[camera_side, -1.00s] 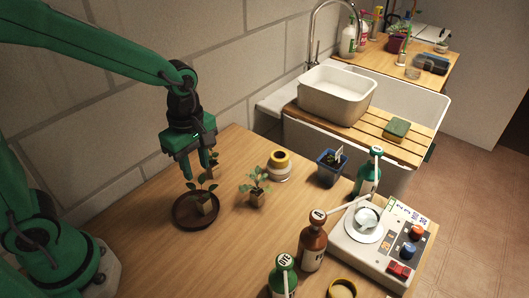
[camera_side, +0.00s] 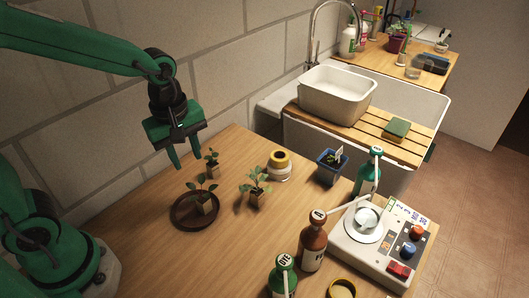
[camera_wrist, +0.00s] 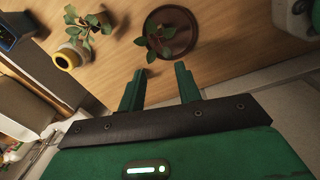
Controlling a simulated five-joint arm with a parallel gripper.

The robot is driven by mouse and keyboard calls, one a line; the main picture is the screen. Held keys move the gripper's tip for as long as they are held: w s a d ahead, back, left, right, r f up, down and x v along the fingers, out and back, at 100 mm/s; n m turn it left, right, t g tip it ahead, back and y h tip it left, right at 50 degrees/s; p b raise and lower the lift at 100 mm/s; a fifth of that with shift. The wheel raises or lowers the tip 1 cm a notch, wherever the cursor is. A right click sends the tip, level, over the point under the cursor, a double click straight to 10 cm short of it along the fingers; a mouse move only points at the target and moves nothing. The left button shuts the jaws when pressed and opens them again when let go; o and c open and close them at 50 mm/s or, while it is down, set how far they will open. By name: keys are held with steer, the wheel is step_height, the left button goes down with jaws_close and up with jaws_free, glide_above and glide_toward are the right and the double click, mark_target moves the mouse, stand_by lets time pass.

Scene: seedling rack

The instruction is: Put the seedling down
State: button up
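One seedling (camera_side: 206,203), green leaves over a small brown soil block, stands in the round dark brown saucer (camera_side: 181,222). In the wrist view its leaves (camera_wrist: 160,38) show over the saucer (camera_wrist: 191,24). A second seedling (camera_side: 257,193) stands on the bare table to the right of the saucer, and a third (camera_side: 212,163) stands behind it. My gripper (camera_side: 185,162) is open and empty, raised above the table behind and left of the saucer seedling. In the wrist view the fingers of my gripper (camera_wrist: 160,72) are apart with only tabletop between them.
A brown bottle (camera_side: 313,247), green bottles (camera_side: 283,277) and a white device (camera_side: 385,248) fill the right front. The table's front left is clear; a brick wall runs behind.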

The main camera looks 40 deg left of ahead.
steer(key=s+a+r+m+t, duration=0.4)
steer(key=s+r+m, duration=0.3)
steer(key=m, duration=0.7)
steer(key=shift+s+a+r+m+t, duration=0.3)
steer(key=shift+a+r+m, duration=0.1)
steer(key=shift+a+r, duration=0.2)
steer(key=o, duration=0.4)
steer(key=shift+w, duration=0.1)
